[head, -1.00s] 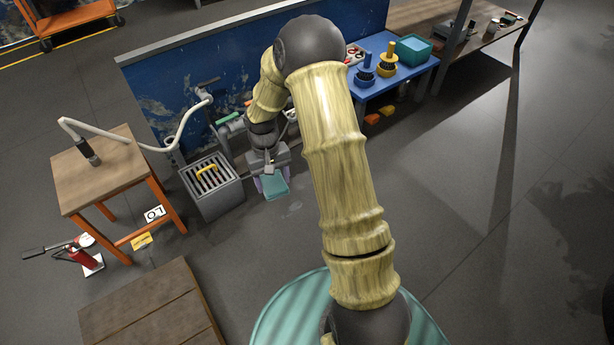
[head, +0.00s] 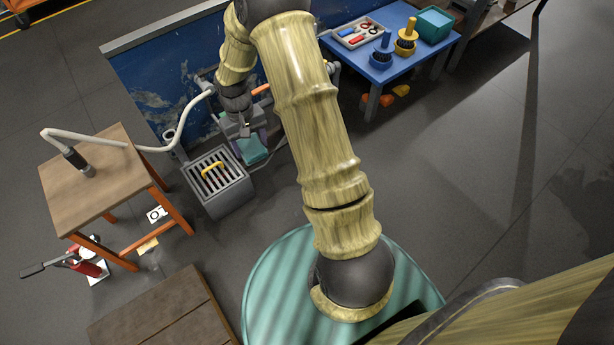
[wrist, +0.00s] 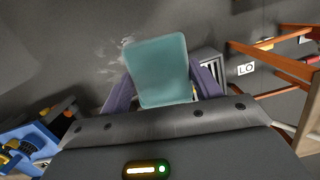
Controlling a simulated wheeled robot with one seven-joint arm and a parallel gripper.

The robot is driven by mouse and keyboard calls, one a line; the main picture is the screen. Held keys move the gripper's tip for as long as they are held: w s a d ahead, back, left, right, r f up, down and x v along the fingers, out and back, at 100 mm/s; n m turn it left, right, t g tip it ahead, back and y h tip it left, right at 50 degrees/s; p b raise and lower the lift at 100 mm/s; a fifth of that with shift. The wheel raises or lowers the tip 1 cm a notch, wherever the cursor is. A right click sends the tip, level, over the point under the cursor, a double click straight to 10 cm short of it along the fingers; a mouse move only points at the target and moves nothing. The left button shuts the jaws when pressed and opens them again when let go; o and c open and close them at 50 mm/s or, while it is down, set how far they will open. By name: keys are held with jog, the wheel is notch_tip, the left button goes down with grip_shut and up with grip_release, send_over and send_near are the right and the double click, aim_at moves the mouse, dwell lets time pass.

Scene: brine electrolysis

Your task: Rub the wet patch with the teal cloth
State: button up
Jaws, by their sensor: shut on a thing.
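The teal cloth (head: 253,151) hangs below my gripper (head: 247,137) in the head view, just right of the grated box. In the wrist view the cloth (wrist: 158,68) is a flat teal rectangle between the purple fingers of my gripper (wrist: 165,92), which is shut on it. The wet patch (wrist: 115,58) shows in the wrist view as pale smears on the dark floor, left of the cloth and partly hidden by it. I cannot tell whether the cloth touches the floor. I cannot make out the patch in the head view.
A grey box with a grated top and yellow handle (head: 213,168) stands left of my gripper. A wooden stool (head: 95,180) with a hose is farther left. A blue table (head: 385,60) stands right. A blue wall panel (head: 150,85) is behind. Open floor lies right.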

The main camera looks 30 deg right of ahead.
jog(key=shift+w, duration=0.3)
jog(key=shift+f, duration=0.25)
jog(key=d+f+m+b, duration=0.2)
jog(key=d+f+b, duration=0.4)
jog(key=f, duration=0.7)
jog(key=s+d+f+m+b, duration=0.1)
jog(key=d+f+m+b, duration=0.1)
jog(key=d+f+b, duration=0.3)
jog(key=s+d+f+m+y+b, duration=0.1)
jog(key=d+f+b, duration=0.5)
jog(key=f, duration=1.5)
jog(key=d+m, duration=0.1)
jog(key=d, duration=0.4)
jog(key=shift+d+f+b, duration=0.15)
jog(key=shift+f+b, duration=0.15)
jog(key=shift+f, duration=0.1)
